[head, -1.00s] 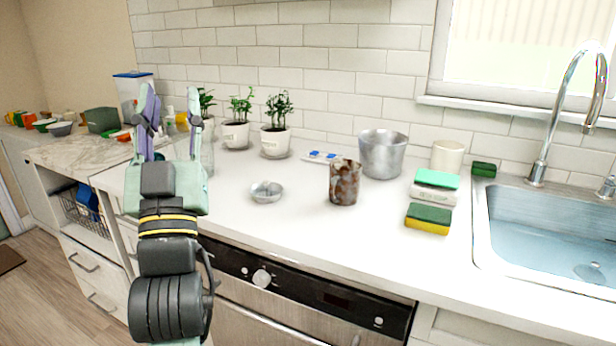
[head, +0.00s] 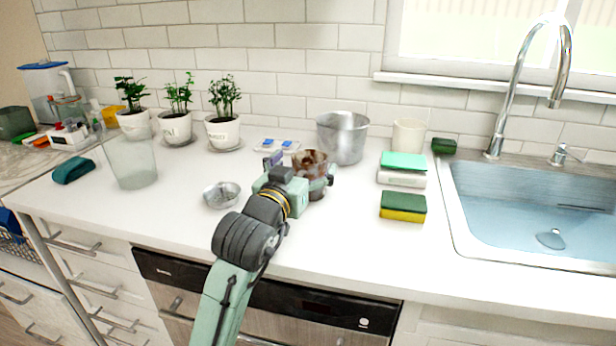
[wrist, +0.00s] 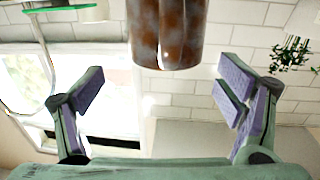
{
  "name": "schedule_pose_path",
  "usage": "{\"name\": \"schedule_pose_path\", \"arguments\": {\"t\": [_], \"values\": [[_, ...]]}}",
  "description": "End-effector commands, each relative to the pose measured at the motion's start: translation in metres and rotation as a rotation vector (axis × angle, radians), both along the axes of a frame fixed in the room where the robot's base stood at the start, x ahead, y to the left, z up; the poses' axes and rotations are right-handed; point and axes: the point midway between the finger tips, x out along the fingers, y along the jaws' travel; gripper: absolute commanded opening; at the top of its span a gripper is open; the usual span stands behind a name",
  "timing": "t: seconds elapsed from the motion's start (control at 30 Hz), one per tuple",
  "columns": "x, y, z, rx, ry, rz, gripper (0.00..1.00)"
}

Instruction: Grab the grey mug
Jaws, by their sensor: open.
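No plainly grey mug shows. A brown mug with grey mottling (head: 313,162) stands upright on the counter in the head view, partly hidden by my gripper (head: 300,172). In the wrist view the mottled mug (wrist: 167,35) is at the top centre, cut off by the frame edge. There my gripper (wrist: 163,88) has its two purple-padded fingers wide apart, with the mug lined up between them. Clear space shows between the mug and each finger in that view. No handle is visible.
A grey metal pot (head: 342,140) stands close behind the mug, with a cream cup (head: 408,136) to its right. Sponges (head: 403,206) lie near the sink (head: 540,215). A small metal dish (head: 221,194), a clear glass (head: 131,160) and potted plants (head: 222,132) are left.

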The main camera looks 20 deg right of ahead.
Motion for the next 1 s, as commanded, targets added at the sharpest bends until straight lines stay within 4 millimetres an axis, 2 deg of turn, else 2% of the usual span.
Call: {"name": "schedule_pose_path", "arguments": {"t": [0.3,0.6,1.0], "values": [[0.037,-0.023,-0.005,0.001,0.001,-0.001,0.87],[0.040,-0.027,-0.007,0.000,0.000,0.000,0.87],[0.040,-0.026,-0.007,0.000,0.000,0.000,0.60]]}}
